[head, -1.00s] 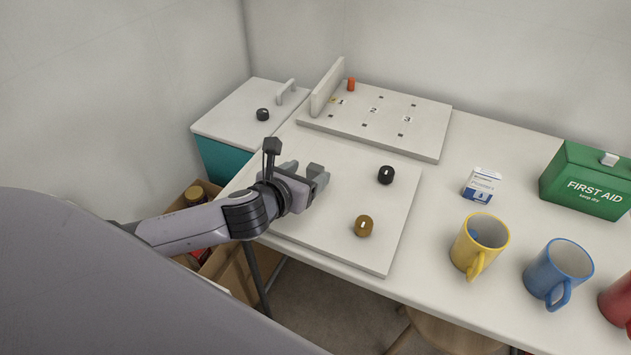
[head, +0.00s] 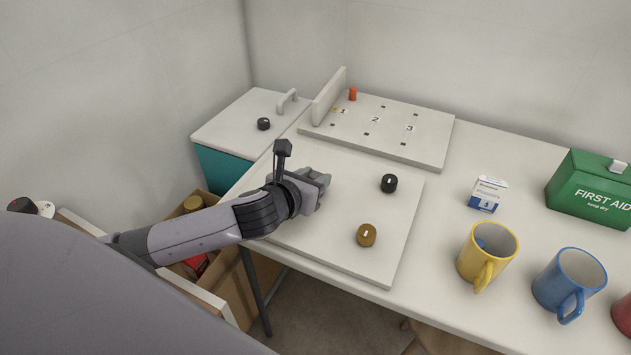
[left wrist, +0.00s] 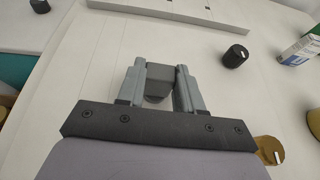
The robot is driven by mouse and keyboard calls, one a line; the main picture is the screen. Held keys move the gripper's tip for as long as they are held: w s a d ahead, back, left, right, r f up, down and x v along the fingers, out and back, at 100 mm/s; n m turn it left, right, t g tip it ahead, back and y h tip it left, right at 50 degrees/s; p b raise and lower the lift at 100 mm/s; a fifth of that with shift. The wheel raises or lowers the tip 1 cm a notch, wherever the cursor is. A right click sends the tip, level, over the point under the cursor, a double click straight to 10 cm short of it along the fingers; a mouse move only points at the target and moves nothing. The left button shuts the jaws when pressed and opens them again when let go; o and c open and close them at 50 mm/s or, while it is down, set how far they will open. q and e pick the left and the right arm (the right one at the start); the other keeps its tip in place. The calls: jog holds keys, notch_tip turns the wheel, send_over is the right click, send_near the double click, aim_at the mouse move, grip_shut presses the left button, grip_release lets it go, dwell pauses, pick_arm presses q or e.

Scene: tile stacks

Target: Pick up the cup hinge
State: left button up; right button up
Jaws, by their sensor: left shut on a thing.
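My left gripper (head: 322,190) is low over the white board (head: 345,255) on the table. In the left wrist view its two grey fingers (left wrist: 160,88) are closed on a dark grey piece with a rounded lower end, which I take to be the cup hinge (left wrist: 157,73). In the head view the fingers and wrist largely hide this piece. I cannot tell whether it still touches the board. My right gripper is not in view.
A black knob (head: 389,183) and a brown knob (head: 366,235) stand on the white board. A panel with numbered spots (head: 385,120) lies behind. A yellow mug (head: 487,255), a blue mug (head: 568,285), a small box (head: 488,194) and a green first aid case (head: 590,190) are on the right.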

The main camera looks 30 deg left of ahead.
pick_arm(q)
jog(key=shift+r, duration=0.1)
notch_tip(320, 180, up, 20)
jog(key=p, duration=0.5)
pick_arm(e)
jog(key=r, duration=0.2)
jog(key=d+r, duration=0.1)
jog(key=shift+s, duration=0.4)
